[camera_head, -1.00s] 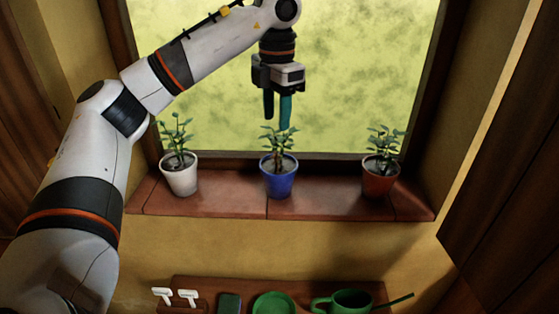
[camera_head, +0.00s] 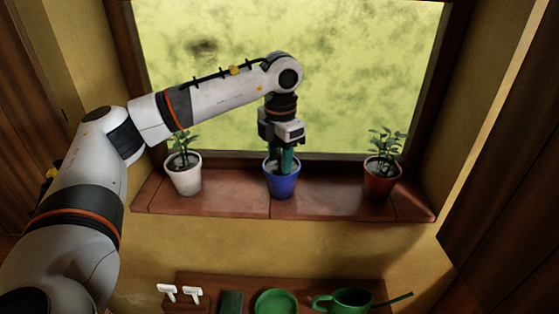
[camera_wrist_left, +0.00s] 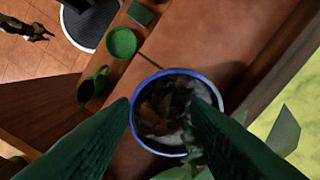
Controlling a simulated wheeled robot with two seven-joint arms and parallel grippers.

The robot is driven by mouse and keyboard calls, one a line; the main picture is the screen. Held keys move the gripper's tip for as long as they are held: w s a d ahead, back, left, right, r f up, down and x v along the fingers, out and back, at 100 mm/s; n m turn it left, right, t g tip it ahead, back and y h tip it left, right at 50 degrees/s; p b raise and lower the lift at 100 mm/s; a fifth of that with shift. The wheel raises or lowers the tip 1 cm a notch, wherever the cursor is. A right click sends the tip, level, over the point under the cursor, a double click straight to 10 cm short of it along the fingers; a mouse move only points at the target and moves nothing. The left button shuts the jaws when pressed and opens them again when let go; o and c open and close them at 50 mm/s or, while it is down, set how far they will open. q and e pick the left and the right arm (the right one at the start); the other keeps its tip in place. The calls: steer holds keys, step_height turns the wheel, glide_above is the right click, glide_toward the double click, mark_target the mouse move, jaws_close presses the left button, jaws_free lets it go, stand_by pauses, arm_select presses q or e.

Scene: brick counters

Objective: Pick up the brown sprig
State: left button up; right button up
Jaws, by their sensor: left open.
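The brown sprig (camera_wrist_left: 158,112) shows in the left wrist view as brownish leaves inside the round rim of the blue pot (camera_wrist_left: 177,153). In the head view the blue pot (camera_head: 281,186) stands in the middle of the windowsill, and my gripper hides the plant in it. My left gripper (camera_head: 283,168) points straight down into the top of this pot. In the left wrist view its green fingers (camera_wrist_left: 161,106) are apart, on either side of the brown leaves. Green leaves (camera_wrist_left: 186,168) show close to the camera at the bottom. My right gripper is not in view.
A white pot (camera_head: 186,180) with a plant stands left on the brick sill (camera_head: 230,206), partly behind my arm. A terracotta pot (camera_head: 379,188) with a plant stands right. Below, a shelf holds a green dish (camera_head: 276,304) and a green watering can (camera_head: 349,300).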

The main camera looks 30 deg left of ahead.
arm_select(q)
jaws_close()
steer(key=shift+r, duration=0.1)
